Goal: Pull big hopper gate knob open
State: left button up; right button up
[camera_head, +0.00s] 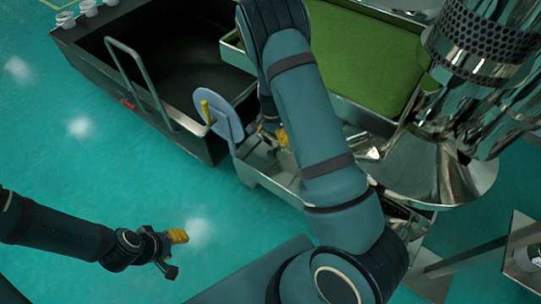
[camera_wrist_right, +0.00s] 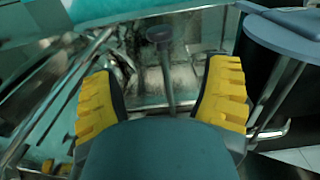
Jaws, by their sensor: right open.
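A dark round knob (camera_wrist_right: 160,34) on a thin stem shows in the right wrist view, in front of a shiny metal surface. My right gripper (camera_wrist_right: 162,92) is open. Its two yellow-padded fingers stand on either side of the stem, apart from it, with the knob's head a little beyond the fingertips. In the head view the right gripper (camera_head: 272,133) is partly hidden by my own forearm, beside a metal housing, and the knob cannot be made out there. My left gripper (camera_head: 172,250) is at the lower left over bare floor, away from the machine; its opening is unclear.
A blue-grey disc with a yellow handle (camera_head: 218,115) stands just left of my right gripper. A black bin (camera_head: 115,62) with a rail lies further left. A green-filled tray (camera_head: 365,55) is behind, and a chrome hopper (camera_head: 435,165) is at right. Floor at lower left is clear.

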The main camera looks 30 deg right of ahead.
aim_at(272, 152)
notch_tip(272, 152, down, 12)
jog(key=shift+f+b, duration=0.25)
jog(key=shift+b, duration=0.9)
